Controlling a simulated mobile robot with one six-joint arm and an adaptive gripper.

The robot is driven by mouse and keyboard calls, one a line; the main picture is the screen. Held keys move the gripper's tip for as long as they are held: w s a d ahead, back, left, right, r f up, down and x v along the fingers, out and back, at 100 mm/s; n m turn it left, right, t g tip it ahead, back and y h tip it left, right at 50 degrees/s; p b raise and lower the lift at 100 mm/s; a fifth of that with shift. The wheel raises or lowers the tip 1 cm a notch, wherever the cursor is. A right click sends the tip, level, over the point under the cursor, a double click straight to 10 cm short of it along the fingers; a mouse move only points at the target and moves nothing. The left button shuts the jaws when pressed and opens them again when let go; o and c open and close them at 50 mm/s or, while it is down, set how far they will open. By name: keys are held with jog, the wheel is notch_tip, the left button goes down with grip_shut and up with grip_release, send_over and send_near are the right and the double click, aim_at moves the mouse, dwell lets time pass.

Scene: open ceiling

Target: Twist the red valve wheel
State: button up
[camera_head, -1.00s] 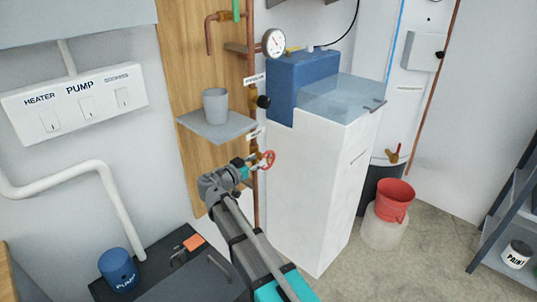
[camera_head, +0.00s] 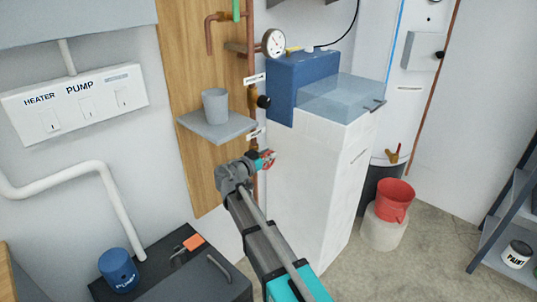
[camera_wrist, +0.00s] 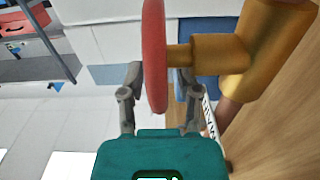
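The red valve wheel (camera_head: 268,157) sits at a copper pipe beside the white cabinet in the head view, partly hidden by my gripper (camera_head: 258,161). In the wrist view the wheel (camera_wrist: 155,55) is seen edge-on, on a brass stem (camera_wrist: 205,52) coming from the right. My gripper (camera_wrist: 157,80) has one finger on each side of the rim. The fingers stand apart, with a visible gap on the right side; whether the left one touches the rim is unclear.
A grey shelf (camera_head: 235,129) with a grey cup (camera_head: 215,105) is just above my gripper. The white cabinet (camera_head: 315,180) stands close on the right. A wooden board (camera_head: 188,80) backs the pipes. A red bucket (camera_head: 394,200) stands further right.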

grip_shut()
jog(key=shift+a+f+t+h+b, duration=0.15)
jog(key=shift+t+h+b, duration=0.15)
jog(key=shift+b, duration=0.5)
